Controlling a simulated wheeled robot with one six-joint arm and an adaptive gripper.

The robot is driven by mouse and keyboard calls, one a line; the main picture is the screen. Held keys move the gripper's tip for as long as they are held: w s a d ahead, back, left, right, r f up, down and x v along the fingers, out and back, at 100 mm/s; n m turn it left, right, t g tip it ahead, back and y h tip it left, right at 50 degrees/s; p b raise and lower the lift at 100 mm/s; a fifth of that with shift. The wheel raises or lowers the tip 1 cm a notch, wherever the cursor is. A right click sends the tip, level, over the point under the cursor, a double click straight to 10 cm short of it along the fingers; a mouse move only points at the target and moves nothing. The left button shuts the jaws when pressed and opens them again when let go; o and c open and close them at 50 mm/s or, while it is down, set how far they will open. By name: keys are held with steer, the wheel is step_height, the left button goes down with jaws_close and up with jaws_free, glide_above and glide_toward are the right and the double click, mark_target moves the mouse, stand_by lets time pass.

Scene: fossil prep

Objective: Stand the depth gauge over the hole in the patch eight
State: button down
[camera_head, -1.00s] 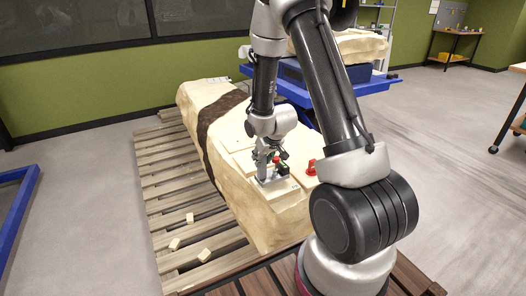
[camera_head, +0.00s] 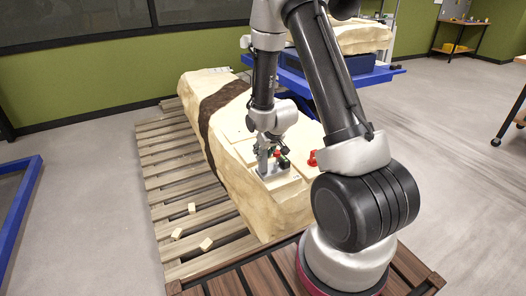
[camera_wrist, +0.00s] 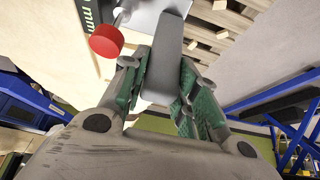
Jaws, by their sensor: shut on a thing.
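My gripper (camera_wrist: 163,78) is shut on the grey upright bar of the depth gauge (camera_wrist: 163,45), between its green-padded fingers. The gauge's red knob (camera_wrist: 106,40) and part of a dark green display marked "mm" show beside the bar. In the head view, my gripper (camera_head: 270,149) holds the gauge (camera_head: 271,172) upright, its flat grey base at or just above a pale patch on the block. I cannot tell whether the base touches. The hole is hidden, and I cannot read a patch number.
The long cream block (camera_head: 228,166) with a dark band lies on a slatted pallet (camera_head: 172,170). A red object (camera_head: 313,158) sits on the block right of the gauge. Several small pale cubes (camera_head: 206,244) lie on the pallet. A blue-framed cart (camera_head: 300,88) stands behind.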

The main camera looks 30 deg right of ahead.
steer(key=shift+f, duration=0.3)
steer(key=c, duration=1)
jaws_free()
steer(key=v, duration=1.2)
steer(key=s+d+g, duration=0.2)
steer(key=s+g, duration=0.3)
steer(key=s, duration=0.5)
steer(key=s+a+r+t, duration=0.1)
steer(key=s+r, duration=0.6)
steer(key=r, duration=0.4)
steer(key=s+a+r+t, duration=0.2)
steer(key=s+r, duration=0.5)
steer(key=r, duration=0.4)
steer(key=shift+s, duration=0.35)
